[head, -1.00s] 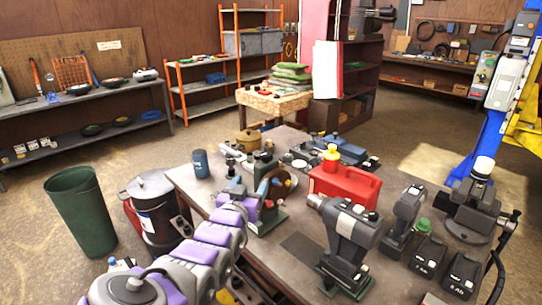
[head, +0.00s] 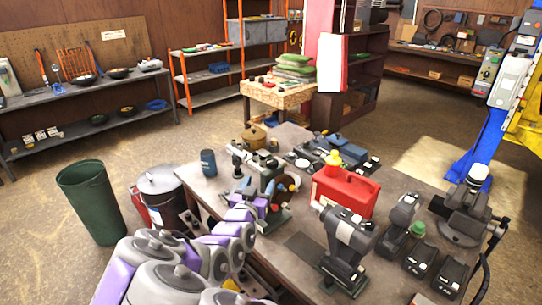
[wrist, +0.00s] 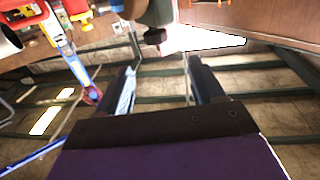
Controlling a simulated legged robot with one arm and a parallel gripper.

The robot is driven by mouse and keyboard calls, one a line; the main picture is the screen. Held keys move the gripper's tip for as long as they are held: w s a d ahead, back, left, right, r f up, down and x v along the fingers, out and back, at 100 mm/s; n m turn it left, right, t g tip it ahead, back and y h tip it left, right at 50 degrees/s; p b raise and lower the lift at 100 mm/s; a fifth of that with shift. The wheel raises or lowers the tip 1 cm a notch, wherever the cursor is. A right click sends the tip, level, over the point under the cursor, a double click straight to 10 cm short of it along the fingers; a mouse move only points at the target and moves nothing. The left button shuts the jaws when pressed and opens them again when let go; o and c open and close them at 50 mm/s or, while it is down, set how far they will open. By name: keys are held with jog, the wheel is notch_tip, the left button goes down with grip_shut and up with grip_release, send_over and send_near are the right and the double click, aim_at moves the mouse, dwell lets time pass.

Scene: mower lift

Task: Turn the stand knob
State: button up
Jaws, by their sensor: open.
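A small bench stand with a dark green base (head: 279,219) and a brown round disc (head: 289,184) stands near the left front of the workbench. Small coloured knobs show by the disc; I cannot tell which is the stand knob. My gripper (head: 262,203) is at the stand's near left side in the head view and partly hides it. In the wrist view my gripper (wrist: 162,80) is open, with nothing between its fingers. A blurred grey-brown rounded part (wrist: 150,12) sits beyond the fingers at the top. Contact with the stand cannot be told.
The workbench (head: 300,243) is crowded: a red fuel can (head: 343,192), a grey drill-like tool (head: 346,240), battery packs (head: 450,276) and a dark vise-like tool (head: 468,212). A blue cup (head: 208,162) is at the left edge. A green bin (head: 92,203) stands on the floor.

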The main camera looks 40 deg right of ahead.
aim_at(271, 165)
jog(key=shift+s+p+x, duration=0.2)
jog(key=shift+p+x, duration=0.55)
jog(key=shift+x, duration=6)
jog(key=shift+d, duration=0.15)
jog(key=c, duration=0.9)
